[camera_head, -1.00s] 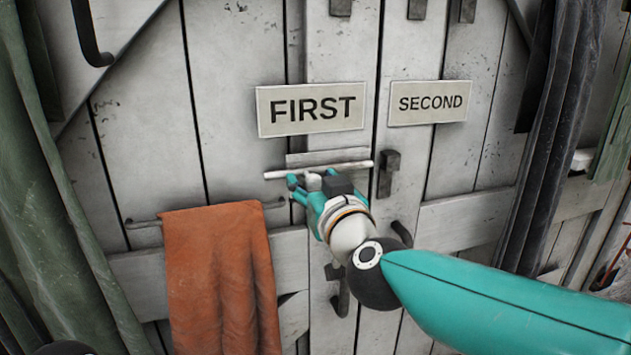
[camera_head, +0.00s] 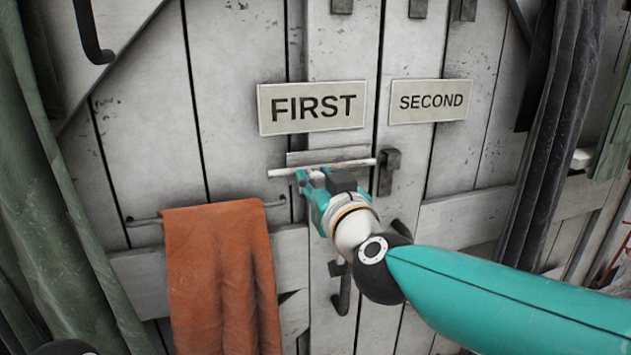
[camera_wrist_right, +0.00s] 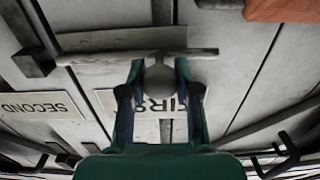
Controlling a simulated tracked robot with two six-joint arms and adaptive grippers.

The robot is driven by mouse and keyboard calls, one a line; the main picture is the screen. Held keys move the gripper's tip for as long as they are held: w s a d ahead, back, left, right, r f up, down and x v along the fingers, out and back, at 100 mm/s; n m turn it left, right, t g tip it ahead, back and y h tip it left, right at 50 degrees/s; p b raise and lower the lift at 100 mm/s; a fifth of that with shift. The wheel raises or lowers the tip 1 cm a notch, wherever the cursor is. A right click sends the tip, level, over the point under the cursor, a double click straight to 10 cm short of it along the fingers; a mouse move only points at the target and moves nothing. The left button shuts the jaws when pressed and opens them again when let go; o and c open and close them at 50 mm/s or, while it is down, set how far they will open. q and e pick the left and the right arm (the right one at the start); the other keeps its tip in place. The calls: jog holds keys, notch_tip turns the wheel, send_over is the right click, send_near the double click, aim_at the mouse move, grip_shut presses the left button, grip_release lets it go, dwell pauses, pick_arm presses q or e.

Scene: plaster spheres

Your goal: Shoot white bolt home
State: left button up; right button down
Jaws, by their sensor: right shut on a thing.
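The white bolt (camera_head: 350,164) is a thin horizontal bar on a pale backing plate (camera_head: 328,155), below the FIRST sign. Its right end is close to the dark keeper block (camera_head: 389,172) on the door; I cannot tell whether it has entered it. My right gripper (camera_head: 312,178) is shut on the bolt's round knob at the middle of the bar. In the right wrist view the knob (camera_wrist_right: 160,82) sits between both fingers, and the bar (camera_wrist_right: 110,60) runs across beyond it. My left gripper is out of view.
The FIRST sign (camera_head: 311,107) and SECOND sign (camera_head: 430,101) are on the white plank doors. An orange cloth (camera_head: 222,285) hangs from a rail to the left. A dark hook (camera_head: 341,292) hangs below my wrist. Dark drapes (camera_head: 540,150) hang at right.

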jog(key=d, duration=0.2)
jog(key=w+d, duration=0.1)
jog(key=d, duration=0.1)
jog(key=w+d+b, duration=0.1)
jog(key=d, duration=0.1)
jog(key=shift+a, duration=0.15)
jog(key=c, duration=0.8)
grip_release()
jog(key=shift+d, duration=0.2)
jog(key=shift+a, duration=0.1)
jog(key=shift+s, duration=0.1)
send_near(341, 166)
jog(key=v, duration=0.6)
jog(key=shift+s+f, duration=0.1)
jog(key=shift+s, duration=0.1)
